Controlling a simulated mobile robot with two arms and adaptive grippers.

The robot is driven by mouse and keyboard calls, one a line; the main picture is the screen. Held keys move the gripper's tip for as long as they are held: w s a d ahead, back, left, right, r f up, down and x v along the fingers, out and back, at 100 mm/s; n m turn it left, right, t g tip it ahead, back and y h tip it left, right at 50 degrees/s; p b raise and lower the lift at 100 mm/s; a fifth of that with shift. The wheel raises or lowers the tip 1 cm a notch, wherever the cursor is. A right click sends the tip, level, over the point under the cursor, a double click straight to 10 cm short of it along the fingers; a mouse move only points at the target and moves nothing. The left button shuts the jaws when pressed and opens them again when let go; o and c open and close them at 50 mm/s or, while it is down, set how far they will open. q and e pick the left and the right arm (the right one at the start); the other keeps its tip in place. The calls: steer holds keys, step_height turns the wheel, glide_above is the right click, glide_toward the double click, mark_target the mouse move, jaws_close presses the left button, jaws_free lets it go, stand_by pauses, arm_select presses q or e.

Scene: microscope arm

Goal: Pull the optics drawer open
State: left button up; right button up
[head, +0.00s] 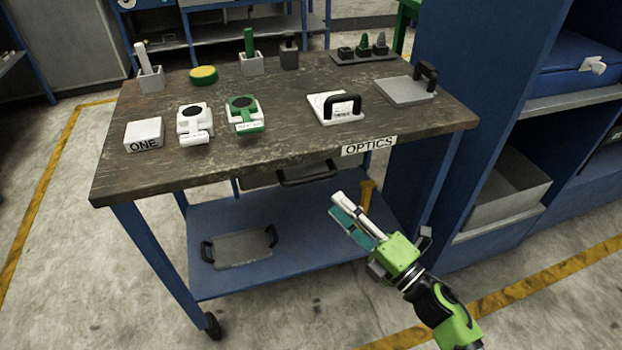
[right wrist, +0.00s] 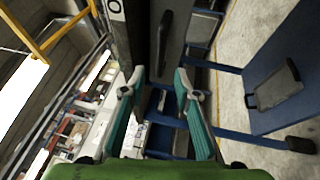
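The optics drawer (head: 258,181) has a grey front and sits under the front edge of the worktable, its front close beneath the tabletop. Its dark bar handle (head: 308,178) shows below the edge, left of the OPTICS label (head: 369,146). In the right wrist view the dark handle (right wrist: 163,38) stands out on the grey drawer front (right wrist: 180,42), beyond and between the fingertips. My right gripper (head: 338,204) is in front of the table, right of and below the handle. In the right wrist view my right gripper (right wrist: 160,75) is open and empty, apart from the handle. My left gripper is not in view.
The worktable (head: 290,88) carries blocks, holders and handled plates. A handled grey plate (head: 240,247) lies on its blue lower shelf (head: 310,208). A yellow object (head: 367,194) shows behind my right gripper. A blue shelving unit (head: 420,190) stands close on the right. Floor in front is clear.

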mark_target(311, 176)
steer(key=x, duration=1)
steer(key=shift+w+a, duration=0.1)
steer(key=shift+w, duration=0.1)
jaws_close()
